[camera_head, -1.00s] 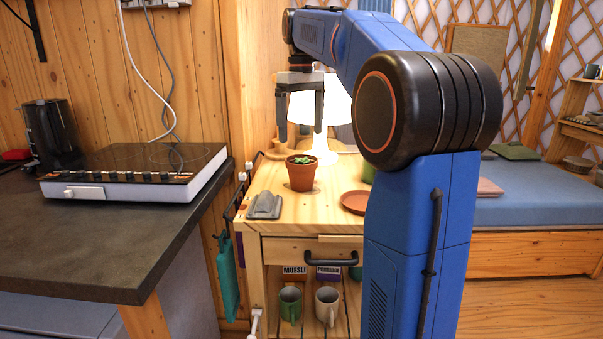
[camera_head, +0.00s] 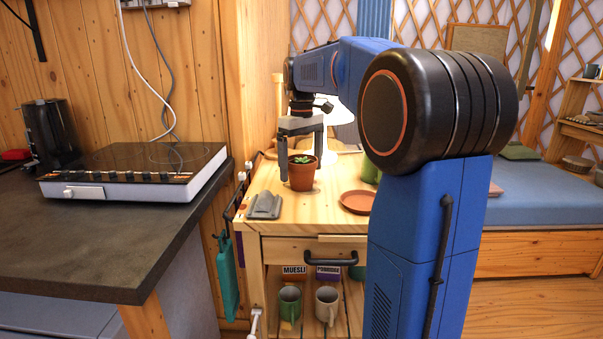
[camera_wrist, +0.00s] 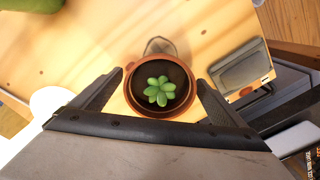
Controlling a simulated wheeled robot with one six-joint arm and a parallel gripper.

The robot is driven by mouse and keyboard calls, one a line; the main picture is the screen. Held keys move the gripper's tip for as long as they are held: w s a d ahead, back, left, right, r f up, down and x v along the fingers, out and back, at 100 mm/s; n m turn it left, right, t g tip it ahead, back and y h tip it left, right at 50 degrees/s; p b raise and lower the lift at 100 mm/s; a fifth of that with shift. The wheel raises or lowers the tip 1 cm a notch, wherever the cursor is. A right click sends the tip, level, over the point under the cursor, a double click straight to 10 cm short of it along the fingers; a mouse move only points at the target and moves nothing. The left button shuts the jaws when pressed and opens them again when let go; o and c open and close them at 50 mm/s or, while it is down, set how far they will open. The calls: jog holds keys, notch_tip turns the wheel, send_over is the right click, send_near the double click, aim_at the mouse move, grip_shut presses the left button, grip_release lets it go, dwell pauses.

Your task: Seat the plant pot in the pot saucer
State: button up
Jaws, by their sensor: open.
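The plant pot (camera_head: 302,177) is terracotta with a small green succulent and stands upright on the wooden cabinet top. My gripper (camera_head: 301,165) is open, pointing down, with one finger on each side of the pot. In the wrist view the pot (camera_wrist: 158,88) sits between the two open fingers (camera_wrist: 158,95), with gaps showing on both sides. The pot saucer (camera_head: 356,202) is a shallow terracotta dish to the right of the pot, empty where it shows; my arm stands close to its right edge.
A grey holder-like object (camera_head: 265,206) lies left of the pot, near the cabinet's left edge. A lit lamp (camera_head: 335,135) stands behind the pot. A green object (camera_head: 370,170) is behind the saucer, partly hidden by my arm. The dark counter (camera_head: 100,235) is at left.

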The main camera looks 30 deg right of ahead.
jog(key=shift+c, duration=0.2)
jog(key=c, duration=1.3)
jog(key=shift+r, duration=0.1)
